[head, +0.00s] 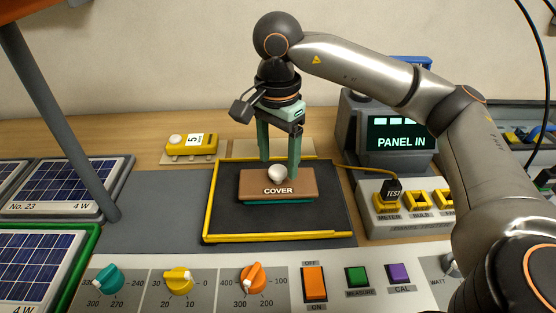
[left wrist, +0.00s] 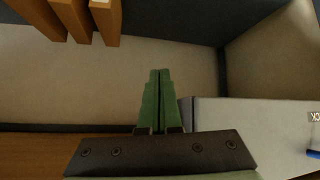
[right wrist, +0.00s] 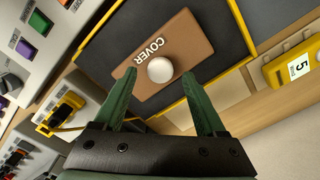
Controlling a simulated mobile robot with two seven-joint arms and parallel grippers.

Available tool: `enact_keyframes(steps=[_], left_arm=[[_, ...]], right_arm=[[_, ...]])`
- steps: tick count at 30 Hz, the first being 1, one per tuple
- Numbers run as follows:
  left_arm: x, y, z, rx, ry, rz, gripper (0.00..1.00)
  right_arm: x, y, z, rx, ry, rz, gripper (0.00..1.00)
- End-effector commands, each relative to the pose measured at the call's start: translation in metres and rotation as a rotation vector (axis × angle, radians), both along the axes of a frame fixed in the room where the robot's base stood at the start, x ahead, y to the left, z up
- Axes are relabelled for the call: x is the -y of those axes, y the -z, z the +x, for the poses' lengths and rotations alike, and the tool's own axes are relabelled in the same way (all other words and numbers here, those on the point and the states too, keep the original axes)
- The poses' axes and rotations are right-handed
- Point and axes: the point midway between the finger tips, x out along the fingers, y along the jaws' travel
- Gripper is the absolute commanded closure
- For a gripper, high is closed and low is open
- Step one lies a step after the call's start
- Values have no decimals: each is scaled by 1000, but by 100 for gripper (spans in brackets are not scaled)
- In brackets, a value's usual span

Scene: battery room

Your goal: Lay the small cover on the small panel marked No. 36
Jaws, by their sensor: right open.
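The small cover (head: 255,186) is a brown slab marked COVER with a round white knob (head: 278,173). It lies on the dark bed of a yellow-edged frame (head: 208,208), and a thin teal edge (head: 280,203) shows under its front. My right gripper (head: 279,170) is above the cover. In the right wrist view its open fingers (right wrist: 159,73) stand either side of the knob (right wrist: 160,69), with gaps to it. No number 36 is readable; what lies beneath the cover is hidden. My left gripper (left wrist: 160,72) has its fingers together, with nothing visible between them.
Panel No. 23 (head: 70,185) and a green-framed panel (head: 45,265) lie at left. A yellow instrument (head: 190,148) stands behind the frame. A screen (head: 402,135) reads PANEL IN. A test socket box (head: 410,225) is at right; knobs and switches line the front.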

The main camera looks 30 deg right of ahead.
Motion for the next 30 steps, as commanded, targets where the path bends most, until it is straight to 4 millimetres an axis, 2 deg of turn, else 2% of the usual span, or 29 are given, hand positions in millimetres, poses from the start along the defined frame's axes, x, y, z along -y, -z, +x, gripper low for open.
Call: enact_keyframes(steps=[6, 9, 13, 18, 30], left_arm=[[-2, -7, 0, 5, -3, 3, 100], [-5, -13, 0, 6, -9, 7, 100], [-14, -16, -2, 7, -23, 17, 100], [-17, -11, -9, -7, -29, 23, 100], [-17, -9, -13, -14, -32, 19, 100]], right_arm=[[0, -54, 1, 6, 0, 0, 27], [0, -75, 1, 5, 1, -1, 27], [0, -94, 1, 4, 0, 0, 27], [0, -106, 0, 2, 1, -1, 27], [0, -107, 0, 1, 0, 0, 27]])
